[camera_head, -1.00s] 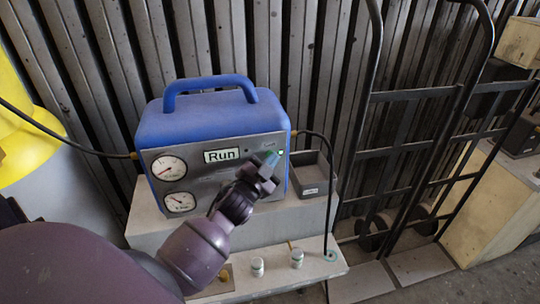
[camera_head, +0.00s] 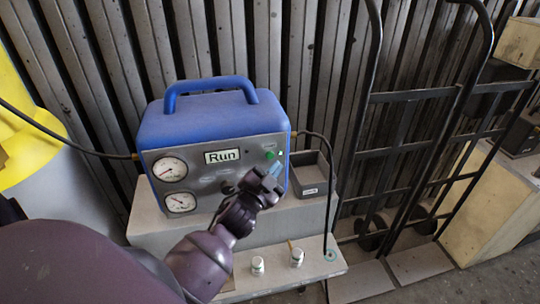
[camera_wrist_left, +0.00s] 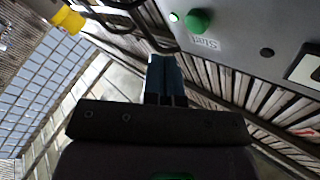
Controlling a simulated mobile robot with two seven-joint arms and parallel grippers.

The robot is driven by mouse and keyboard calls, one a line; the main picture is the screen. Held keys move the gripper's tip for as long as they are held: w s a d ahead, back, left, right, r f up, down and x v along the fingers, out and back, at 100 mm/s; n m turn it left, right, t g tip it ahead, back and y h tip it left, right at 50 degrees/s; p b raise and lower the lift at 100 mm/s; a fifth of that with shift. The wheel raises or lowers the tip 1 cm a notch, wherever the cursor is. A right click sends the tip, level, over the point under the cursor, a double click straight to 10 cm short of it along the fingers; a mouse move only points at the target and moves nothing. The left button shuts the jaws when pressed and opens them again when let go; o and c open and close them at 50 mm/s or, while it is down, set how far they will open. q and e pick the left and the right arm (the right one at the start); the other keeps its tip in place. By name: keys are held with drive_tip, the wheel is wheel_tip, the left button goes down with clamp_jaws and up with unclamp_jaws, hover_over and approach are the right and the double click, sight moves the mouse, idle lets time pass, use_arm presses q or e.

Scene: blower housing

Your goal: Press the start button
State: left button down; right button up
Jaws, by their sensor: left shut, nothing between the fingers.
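The blue blower housing (camera_head: 213,118) stands on a grey block, with a grey front panel. Its display (camera_head: 222,156) reads "Run". The green start button (camera_head: 270,155) is at the panel's upper right, uncovered, with a small bright light (camera_head: 281,153) beside it. In the left wrist view the green button (camera_wrist_left: 197,21) shows at the top, with a "Start" label by it and a lit light (camera_wrist_left: 174,17). My left gripper (camera_head: 272,171) is shut and empty, a little below the button and apart from it. Its blue fingertips (camera_wrist_left: 163,76) point up in the wrist view.
Two gauges (camera_head: 170,169) are on the panel's left. A dark open tray (camera_head: 310,171) sits right of the housing. Small white-capped jars (camera_head: 297,257) stand on the lower ledge (camera_head: 316,275). A black hose (camera_head: 331,195) runs down, and a hand truck (camera_head: 372,96) stands at right.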

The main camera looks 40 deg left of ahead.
use_arm(q)
drive_tip(key=shift+s+d, duration=1.2)
drive_tip(key=shift+d, duration=0.2)
